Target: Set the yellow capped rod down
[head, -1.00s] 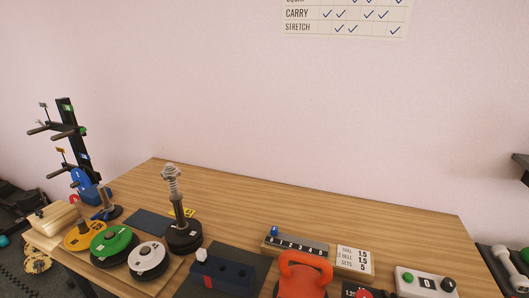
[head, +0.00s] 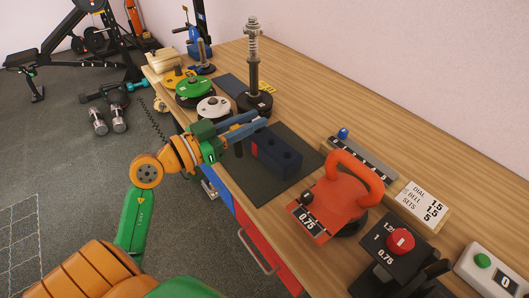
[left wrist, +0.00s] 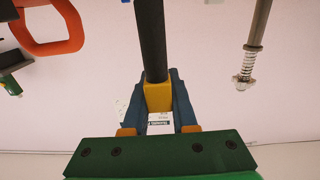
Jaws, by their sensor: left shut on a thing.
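The yellow capped rod (left wrist: 153,45) is a dark rod with a yellow cap (left wrist: 158,97) in the left wrist view. My left gripper (head: 258,120) is shut on the cap; the gripper also shows in that wrist view (left wrist: 159,100). In the head view the dark rod (head: 239,149) hangs below the fingers, its cap hidden by them. It is beside the left end of a navy block (head: 280,156) with holes and a red patch. I cannot tell whether the rod's lower end touches anything. My right gripper is not in view.
The block sits on a dark mat (head: 257,188), partly bare at the front. Behind stands a spring-topped post (head: 253,75). White (head: 214,105) and green (head: 194,88) plates lie left.

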